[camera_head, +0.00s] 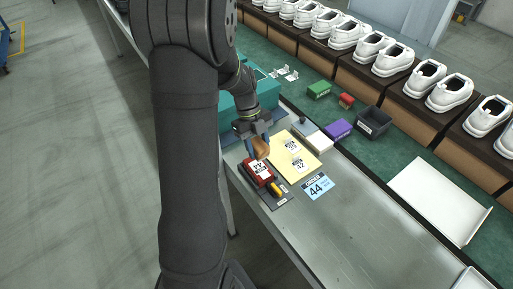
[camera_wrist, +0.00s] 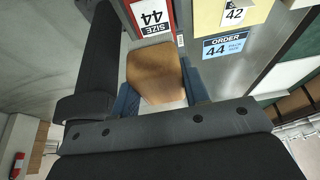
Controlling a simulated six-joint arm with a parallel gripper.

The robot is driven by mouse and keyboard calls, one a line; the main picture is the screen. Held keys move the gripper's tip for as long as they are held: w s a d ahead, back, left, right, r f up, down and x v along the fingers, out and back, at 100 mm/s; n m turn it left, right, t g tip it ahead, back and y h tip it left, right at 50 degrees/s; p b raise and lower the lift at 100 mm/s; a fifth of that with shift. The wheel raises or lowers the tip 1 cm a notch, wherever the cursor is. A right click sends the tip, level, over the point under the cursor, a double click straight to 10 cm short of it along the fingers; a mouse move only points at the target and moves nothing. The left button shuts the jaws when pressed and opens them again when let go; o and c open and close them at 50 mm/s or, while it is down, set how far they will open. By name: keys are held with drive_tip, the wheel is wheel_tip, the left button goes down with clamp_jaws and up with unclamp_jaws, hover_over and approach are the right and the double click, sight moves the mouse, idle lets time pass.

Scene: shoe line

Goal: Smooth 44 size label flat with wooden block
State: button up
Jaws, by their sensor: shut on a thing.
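My gripper (camera_head: 258,147) is shut on a wooden block, also seen in the wrist view (camera_wrist: 155,72) between the blue finger pads. The size 44 label (camera_wrist: 151,14) is white with a red border in the wrist view. In the head view the label (camera_head: 261,168) lies on a small red box or pad (camera_head: 268,178) on the grey bench, just in front of the gripper. The block is close to the label's near end; I cannot tell whether they touch. Whether the label is fully flat is too small to tell.
A blue order card marked 44 (camera_head: 318,186) lies right of the label. A yellow sheet (camera_head: 308,158) holds other labels, including 42. A yellow-handled tool (camera_head: 277,189) lies beside the red item. A purple box (camera_head: 338,130) and dark bin (camera_head: 373,122) stand behind. The front bench is clear.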

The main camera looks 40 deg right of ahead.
sight(260, 169)
drive_tip(key=shift+f, duration=3.15)
drive_tip(key=shift+w+f, duration=0.3)
drive_tip(key=shift+w, duration=0.3)
drive_tip(key=shift+c, duration=0.3)
drive_tip(key=shift+w+f, duration=0.1)
drive_tip(key=shift+w, duration=1.4)
drive_tip(key=s, duration=0.4)
drive_tip(key=shift+s, duration=0.1)
drive_tip(key=shift+r, duration=4.05)
